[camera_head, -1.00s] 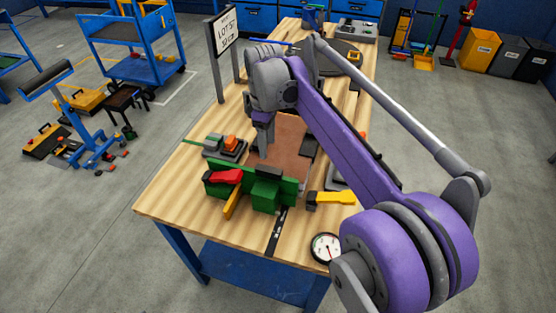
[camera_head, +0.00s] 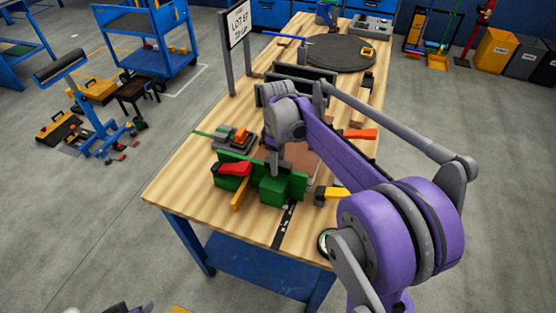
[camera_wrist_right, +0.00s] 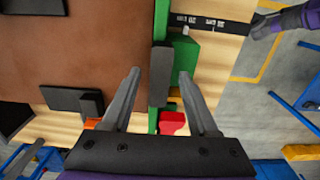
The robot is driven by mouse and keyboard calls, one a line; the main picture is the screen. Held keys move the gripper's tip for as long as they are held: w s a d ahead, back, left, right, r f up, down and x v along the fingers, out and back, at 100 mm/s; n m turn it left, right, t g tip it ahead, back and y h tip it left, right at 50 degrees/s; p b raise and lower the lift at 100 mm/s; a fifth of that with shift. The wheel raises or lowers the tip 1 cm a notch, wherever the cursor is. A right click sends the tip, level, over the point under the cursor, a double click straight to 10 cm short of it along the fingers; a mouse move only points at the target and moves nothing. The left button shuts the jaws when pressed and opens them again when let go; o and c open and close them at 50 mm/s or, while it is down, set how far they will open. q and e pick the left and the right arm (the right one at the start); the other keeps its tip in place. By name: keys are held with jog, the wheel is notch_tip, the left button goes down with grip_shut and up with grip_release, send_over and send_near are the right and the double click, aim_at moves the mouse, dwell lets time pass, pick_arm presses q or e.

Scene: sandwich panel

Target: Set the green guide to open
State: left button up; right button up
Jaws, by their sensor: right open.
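The green guide (camera_head: 283,187) stands at the front of the table as a long upright fence with a thicker block. A red lever (camera_head: 232,169) sits at its left part. In the right wrist view the guide's green block (camera_wrist_right: 187,58) and a dark grey piece (camera_wrist_right: 160,78) beside it lie ahead of the fingers. My right gripper (camera_wrist_right: 159,73) is open and points down above the guide, with the dark grey piece appearing between its fingertips. I cannot tell whether they touch. Part of my left arm (camera_wrist_right: 292,20) shows at the upper right there; its jaw state is unclear.
A brown panel (camera_wrist_right: 85,45) lies right behind the guide. A yellow-handled clamp (camera_head: 334,193) is to the right, an orange-handled one (camera_head: 360,134) farther back. A black scale strip (camera_head: 284,228) runs to the front edge. The table's front left corner is clear.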

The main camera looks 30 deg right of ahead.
jog(key=shift+c, duration=0.2)
grip_shut()
dwell(1.2)
